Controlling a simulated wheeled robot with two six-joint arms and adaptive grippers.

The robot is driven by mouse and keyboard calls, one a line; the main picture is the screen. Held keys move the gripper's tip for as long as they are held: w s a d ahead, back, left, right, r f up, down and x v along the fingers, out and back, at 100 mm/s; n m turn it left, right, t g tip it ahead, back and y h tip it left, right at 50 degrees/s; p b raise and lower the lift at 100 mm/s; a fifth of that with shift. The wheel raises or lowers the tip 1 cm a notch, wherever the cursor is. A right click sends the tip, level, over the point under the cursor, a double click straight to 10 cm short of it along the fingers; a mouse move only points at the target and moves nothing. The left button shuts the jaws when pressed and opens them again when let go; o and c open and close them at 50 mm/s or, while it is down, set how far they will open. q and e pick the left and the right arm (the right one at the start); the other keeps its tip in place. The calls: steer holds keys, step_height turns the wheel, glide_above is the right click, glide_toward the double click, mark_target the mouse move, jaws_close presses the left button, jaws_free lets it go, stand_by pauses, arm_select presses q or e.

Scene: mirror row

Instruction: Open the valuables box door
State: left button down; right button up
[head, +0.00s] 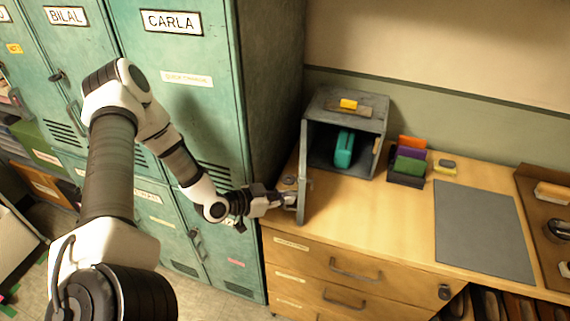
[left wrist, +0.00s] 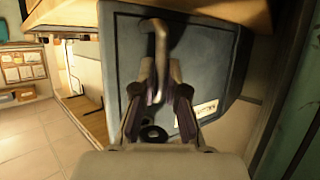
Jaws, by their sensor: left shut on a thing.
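The valuables box (head: 370,110) is a dark grey metal box at the back left of the wooden desk. Its door (head: 304,165) stands swung out toward the front, seen nearly edge-on, and the inside shows. A teal item (head: 344,150) stands inside. My left gripper (head: 290,199) is at the outer face of the door, low down. In the left wrist view, my left gripper (left wrist: 166,88) is shut on the bent metal door handle (left wrist: 158,45), with the door face (left wrist: 212,55) behind it. My right gripper is not in view.
Green lockers (head: 180,100) stand left of the desk, close to my left arm. A yellow item (head: 348,104) lies on the box. A holder with coloured cards (head: 410,168) stands right of the box. A grey mat (head: 484,232) lies farther right; the desk front is clear.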

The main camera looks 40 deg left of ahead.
arm_select(q)
steer(key=shift+s+a, duration=0.1)
steer(key=shift+a, duration=0.3)
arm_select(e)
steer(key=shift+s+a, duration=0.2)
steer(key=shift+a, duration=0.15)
arm_select(q)
steer(key=c, duration=1.2)
jaws_free()
